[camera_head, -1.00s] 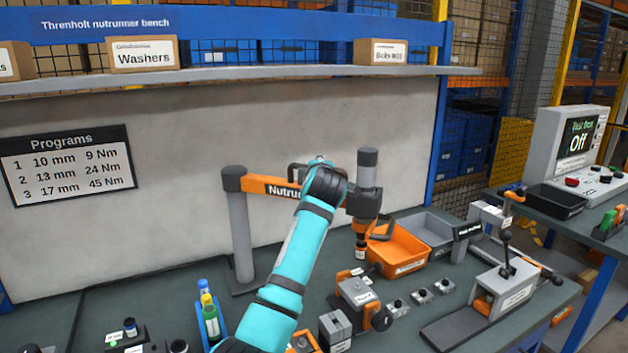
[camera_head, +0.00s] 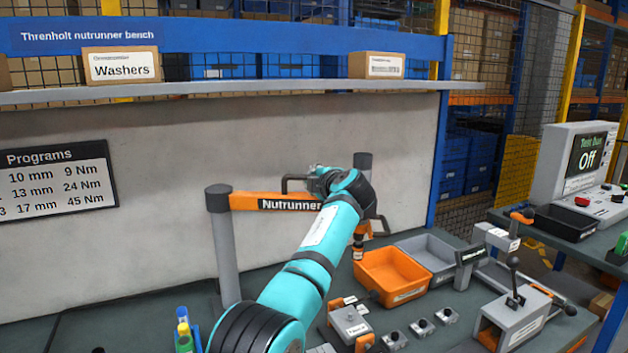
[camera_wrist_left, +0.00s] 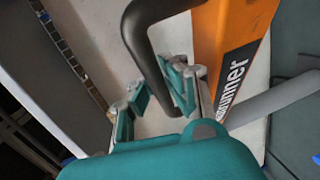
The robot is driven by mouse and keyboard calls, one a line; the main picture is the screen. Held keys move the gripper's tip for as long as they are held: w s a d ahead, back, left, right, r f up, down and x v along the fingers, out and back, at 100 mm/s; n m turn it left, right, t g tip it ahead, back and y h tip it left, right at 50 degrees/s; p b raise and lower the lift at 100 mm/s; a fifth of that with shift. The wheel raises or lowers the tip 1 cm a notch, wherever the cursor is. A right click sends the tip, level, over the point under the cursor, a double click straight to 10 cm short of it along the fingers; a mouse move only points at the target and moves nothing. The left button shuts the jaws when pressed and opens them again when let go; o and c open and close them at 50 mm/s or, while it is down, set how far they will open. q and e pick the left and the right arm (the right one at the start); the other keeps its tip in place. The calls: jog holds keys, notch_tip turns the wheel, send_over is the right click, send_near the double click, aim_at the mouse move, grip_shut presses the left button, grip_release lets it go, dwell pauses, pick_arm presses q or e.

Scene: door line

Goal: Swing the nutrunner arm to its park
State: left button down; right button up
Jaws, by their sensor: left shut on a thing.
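The nutrunner arm is an orange bar (camera_head: 248,201) on a grey upright post (camera_head: 226,250), reaching right in front of the back wall. My right gripper is out of view.
An orange bin (camera_head: 395,275) and a grey bin (camera_head: 430,258) stand on the bench right of my arm. A lever fixture (camera_head: 515,315) and small parts sit in front. A programs sign (camera_head: 55,180) hangs on the wall. A shelf (camera_head: 200,90) runs above.

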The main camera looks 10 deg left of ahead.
pick_arm(q)
jog(key=c, duration=1.4)
grip_release()
jog(key=shift+r, duration=0.1)
jog(key=shift+o, duration=0.6)
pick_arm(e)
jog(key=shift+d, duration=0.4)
pick_arm(q)
jog(key=shift+s, duration=0.1)
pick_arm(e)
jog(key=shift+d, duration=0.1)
pick_arm(q)
jog(key=shift+s+d, duration=0.35)
jog(key=shift+s, duration=0.05)
jog(key=v, duration=0.6)
jog(key=shift+s, duration=0.2)
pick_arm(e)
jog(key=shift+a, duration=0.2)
pick_arm(q)
jog(key=shift+r, duration=0.15)
